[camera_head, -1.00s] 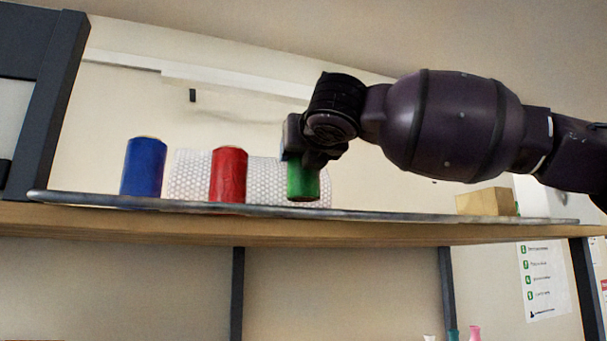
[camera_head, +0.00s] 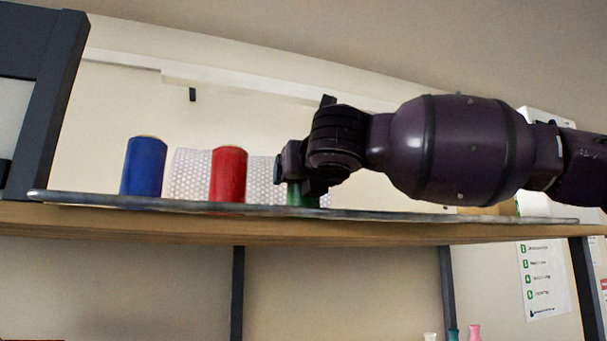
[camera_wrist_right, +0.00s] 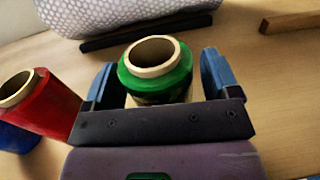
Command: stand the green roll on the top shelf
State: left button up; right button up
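The green roll (camera_wrist_right: 155,75) stands upright on the top shelf (camera_wrist_right: 275,85), its open cardboard core facing up in the right wrist view. In the head view the green roll (camera_head: 301,195) is mostly hidden behind my right gripper (camera_head: 300,180). In the right wrist view the fingers of my right gripper (camera_wrist_right: 158,80) are spread on either side of the roll, with a gap at the right finger. My left gripper is in neither view.
A red roll (camera_head: 228,174) and a blue roll (camera_head: 144,167) stand to the left on the shelf. A bubble-wrap roll (camera_head: 190,175) lies behind them. A cardboard box (camera_head: 485,209) is farther right, partly hidden by my arm. The shelf's front edge (camera_head: 400,215) runs below.

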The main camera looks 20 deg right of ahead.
jog(key=shift+r, duration=0.1)
jog(key=shift+s, duration=0.15)
pick_arm(q)
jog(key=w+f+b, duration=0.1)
jog(key=b, duration=0.1)
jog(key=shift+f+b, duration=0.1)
jog(key=shift+b, duration=0.2)
pick_arm(e)
jog(key=s, duration=1.1)
jog(key=shift+s+a, duration=0.3)
jog(key=shift+s, duration=0.05)
